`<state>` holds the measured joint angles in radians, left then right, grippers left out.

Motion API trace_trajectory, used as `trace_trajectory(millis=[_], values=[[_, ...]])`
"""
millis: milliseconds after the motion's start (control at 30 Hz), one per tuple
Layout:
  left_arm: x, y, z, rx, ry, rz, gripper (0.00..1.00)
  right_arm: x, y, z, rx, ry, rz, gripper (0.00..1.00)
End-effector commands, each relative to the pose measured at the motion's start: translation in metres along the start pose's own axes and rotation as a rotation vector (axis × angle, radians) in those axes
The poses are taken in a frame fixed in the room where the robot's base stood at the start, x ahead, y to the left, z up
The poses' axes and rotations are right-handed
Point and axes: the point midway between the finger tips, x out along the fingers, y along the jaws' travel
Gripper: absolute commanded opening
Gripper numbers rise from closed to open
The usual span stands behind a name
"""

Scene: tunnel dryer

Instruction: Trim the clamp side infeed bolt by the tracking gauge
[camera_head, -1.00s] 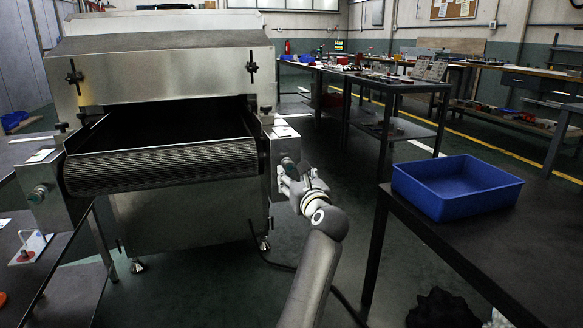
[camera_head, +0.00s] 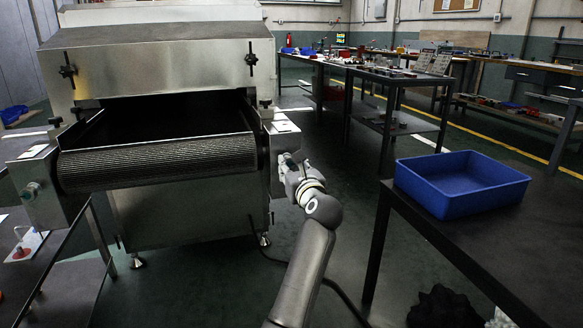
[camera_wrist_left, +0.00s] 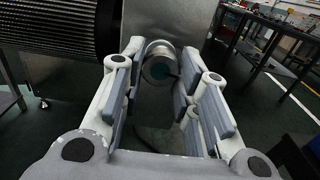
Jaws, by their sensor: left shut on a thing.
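The dryer's mesh infeed belt (camera_head: 155,162) runs across its open mouth. In the head view my left gripper (camera_head: 288,168) covers most of this bolt. Pale plates lie on the left block (camera_head: 34,152) and the right block (camera_head: 283,127); I cannot tell which, if either, is the tracking gauge. My right gripper is not in view.
A blue bin (camera_head: 460,183) stands on a dark table at the right. A small white stand with a red base (camera_head: 27,246) is on the left table. A cable lies on the floor beside my arm. Benches (camera_head: 400,85) with parts stand behind.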

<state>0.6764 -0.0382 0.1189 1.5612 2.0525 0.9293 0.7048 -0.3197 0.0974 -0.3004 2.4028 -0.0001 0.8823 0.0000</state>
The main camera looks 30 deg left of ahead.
Motion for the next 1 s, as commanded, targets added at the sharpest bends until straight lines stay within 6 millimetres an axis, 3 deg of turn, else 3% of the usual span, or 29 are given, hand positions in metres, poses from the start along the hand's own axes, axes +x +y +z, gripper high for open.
trace_trajectory(millis=[367,667,700,833,1000], values=[[-0.0004,-0.0009,-0.0006,-0.172,0.003,0.0,0.05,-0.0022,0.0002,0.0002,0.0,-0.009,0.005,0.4],[-0.0003,-0.0007,-0.0007,-0.179,0.001,0.0,0.05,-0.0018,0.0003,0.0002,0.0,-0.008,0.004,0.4],[-0.0003,-0.0007,-0.0008,-0.179,0.002,0.0,0.34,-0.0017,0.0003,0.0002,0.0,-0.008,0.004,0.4],[-0.0003,-0.0006,-0.0007,-0.178,0.001,0.0,0.51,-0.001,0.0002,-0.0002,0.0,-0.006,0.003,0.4],[-0.0002,-0.0005,-0.0004,-0.178,0.001,0.0,0.51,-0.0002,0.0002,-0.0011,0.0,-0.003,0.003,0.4]])
